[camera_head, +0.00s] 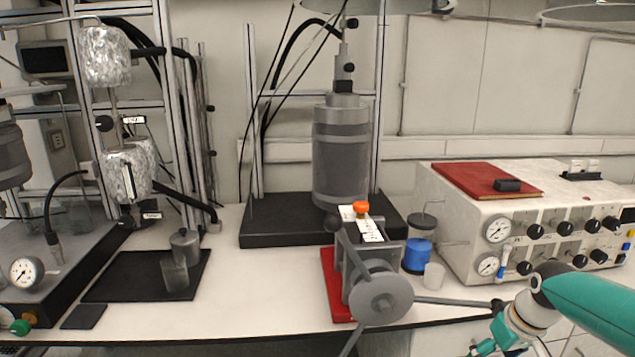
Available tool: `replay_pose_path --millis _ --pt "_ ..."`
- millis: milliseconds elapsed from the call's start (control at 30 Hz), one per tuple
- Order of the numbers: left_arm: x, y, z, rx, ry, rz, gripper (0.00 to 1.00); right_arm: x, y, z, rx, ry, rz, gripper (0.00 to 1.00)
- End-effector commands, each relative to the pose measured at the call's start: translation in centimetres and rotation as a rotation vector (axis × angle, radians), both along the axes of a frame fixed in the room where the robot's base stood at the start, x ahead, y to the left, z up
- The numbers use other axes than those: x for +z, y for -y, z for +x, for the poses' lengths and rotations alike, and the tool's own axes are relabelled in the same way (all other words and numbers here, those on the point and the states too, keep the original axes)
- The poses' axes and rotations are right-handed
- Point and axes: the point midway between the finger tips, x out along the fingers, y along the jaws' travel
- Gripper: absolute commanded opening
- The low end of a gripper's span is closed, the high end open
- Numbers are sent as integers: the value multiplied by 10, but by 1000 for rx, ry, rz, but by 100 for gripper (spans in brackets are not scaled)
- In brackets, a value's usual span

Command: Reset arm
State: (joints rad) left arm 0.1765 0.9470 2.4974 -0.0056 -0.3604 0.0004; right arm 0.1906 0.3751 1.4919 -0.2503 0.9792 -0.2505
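My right arm (590,302), teal with a pale wrist joint, comes in from the right edge at the lower right. Its wrist hangs in front of the bench's front edge, below the control box. My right gripper (488,347) shows only in part at the bottom edge, and its fingertips are cut off. I cannot tell whether it is open or shut. My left arm and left gripper are not in view.
The white bench (270,285) carries a press with a grey wheel (381,298) on a red base, whose long handle reaches right towards my wrist. A control box (470,225) with gauges stands right. A grey reactor (340,150) stands behind.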

Motion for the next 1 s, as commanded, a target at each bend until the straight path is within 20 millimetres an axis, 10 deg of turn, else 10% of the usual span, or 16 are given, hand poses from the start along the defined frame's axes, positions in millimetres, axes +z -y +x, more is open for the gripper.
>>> replay_pose_path --millis 367,700,833,1000 --pt "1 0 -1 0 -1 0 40 -131 -71 -45 96 -251 96 79" --pt "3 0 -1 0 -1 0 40 -292 -194 -199 59 -485 268 79" --pt "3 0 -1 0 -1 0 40 -316 -223 -260 -47 -490 302 79" --pt "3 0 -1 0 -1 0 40 -318 -226 -266 -181 -372 305 79"
